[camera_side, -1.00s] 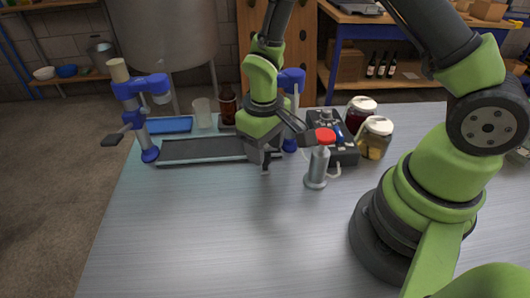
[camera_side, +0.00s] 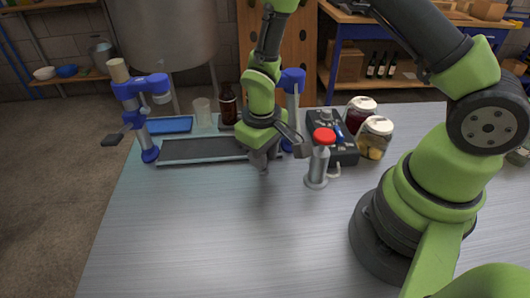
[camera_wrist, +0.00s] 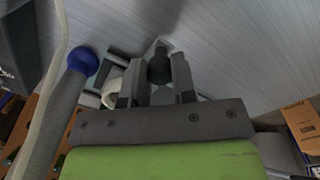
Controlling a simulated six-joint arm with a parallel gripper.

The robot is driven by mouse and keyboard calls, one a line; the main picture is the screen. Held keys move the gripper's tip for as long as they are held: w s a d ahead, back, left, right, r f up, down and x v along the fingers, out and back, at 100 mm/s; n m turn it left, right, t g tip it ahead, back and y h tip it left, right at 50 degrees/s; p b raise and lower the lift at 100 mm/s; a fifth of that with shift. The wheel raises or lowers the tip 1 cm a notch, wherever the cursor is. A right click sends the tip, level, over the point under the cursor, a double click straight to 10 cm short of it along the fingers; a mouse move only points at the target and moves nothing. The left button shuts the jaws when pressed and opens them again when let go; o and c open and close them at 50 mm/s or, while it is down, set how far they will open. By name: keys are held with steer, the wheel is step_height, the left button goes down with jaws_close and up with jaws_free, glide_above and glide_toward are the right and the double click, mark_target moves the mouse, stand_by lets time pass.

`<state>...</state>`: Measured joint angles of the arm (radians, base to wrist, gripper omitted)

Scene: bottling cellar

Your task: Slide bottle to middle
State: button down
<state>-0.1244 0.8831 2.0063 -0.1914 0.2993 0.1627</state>
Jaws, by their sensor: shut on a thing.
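A brown bottle (camera_side: 228,104) stands upright behind the dark belt of the conveyor (camera_side: 190,151), beside a clear glass (camera_side: 202,112). My gripper (camera_side: 263,168) points down at the front right end of the belt, in front of the brown bottle and apart from it. In the wrist view my gripper (camera_wrist: 158,82) has its two fingers shut on a dark rounded thing (camera_wrist: 159,66) with a narrower end. I cannot tell whether this is a bottle. In the side view the held thing is hidden or too small to make out.
A grey post with a red cap (camera_side: 323,137) stands just right of my gripper. A dark control box (camera_side: 345,153) and two lidded jars (camera_side: 374,138) are further right. Blue clamps (camera_side: 150,85) flank the belt. The table's front (camera_side: 220,230) is clear.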

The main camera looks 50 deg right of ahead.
steer(key=shift+w+a, duration=3.3)
steer(key=shift+w, duration=0.2)
steer(key=c, duration=0.9)
jaws_free()
steer(key=shift+a, duration=0.1)
step_height(320, 180, up, 10)
steer(key=shift+a+f, duration=0.1)
steer(key=shift+s, duration=0.1)
